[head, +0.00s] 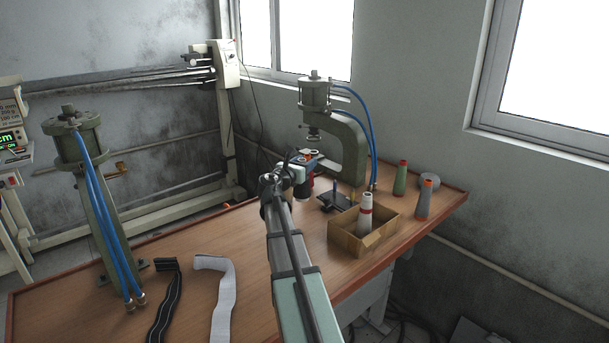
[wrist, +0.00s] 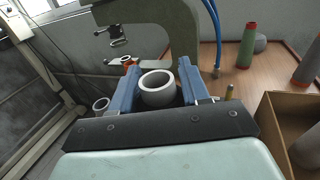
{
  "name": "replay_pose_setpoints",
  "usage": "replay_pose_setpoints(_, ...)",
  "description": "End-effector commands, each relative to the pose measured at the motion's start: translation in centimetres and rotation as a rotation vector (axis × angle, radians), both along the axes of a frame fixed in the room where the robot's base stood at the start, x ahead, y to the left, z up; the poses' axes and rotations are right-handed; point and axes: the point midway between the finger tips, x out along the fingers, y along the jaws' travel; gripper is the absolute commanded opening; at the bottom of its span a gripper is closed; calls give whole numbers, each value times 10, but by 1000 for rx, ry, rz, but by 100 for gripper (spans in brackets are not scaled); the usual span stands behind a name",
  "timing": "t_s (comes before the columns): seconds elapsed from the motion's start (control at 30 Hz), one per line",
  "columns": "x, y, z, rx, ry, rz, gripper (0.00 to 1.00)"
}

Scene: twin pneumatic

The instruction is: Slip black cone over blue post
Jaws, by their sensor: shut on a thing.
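My gripper (head: 306,168) is at the middle of the bench, in front of the green C-shaped press. Its two blue fingers (wrist: 170,92) are shut on a round hollow piece, apparently a cone (wrist: 157,86), with a pale rim and a dark opening facing the camera.
A cardboard box (head: 345,242) with a pale cone (head: 365,214) stands right of my arm. A green cone (head: 400,178) and a grey cone (head: 424,198) stand farther right. The press (head: 350,145) rises behind. Straps (head: 214,290) lie on the left.

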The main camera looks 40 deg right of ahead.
Motion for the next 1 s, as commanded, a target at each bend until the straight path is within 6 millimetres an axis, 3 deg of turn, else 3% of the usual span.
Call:
replay_pose_setpoints(0.23, -1, -2, 26, -1, 0, -3, 0)
replay_pose_setpoints(0.37, -11, -15, 32, -1, -1, -23, 0)
replay_pose_setpoints(0.47, -17, -41, 39, -2, -5, -54, 0)
replay_pose_setpoints(0.73, 12, -139, 72, -19, 0, -182, 0)
replay_pose_setpoints(0.83, 21, -162, 81, -21, 4, -254, 0)
replay_pose_setpoints(1.0, 22, -178, 87, -15, 9, -376, 0)
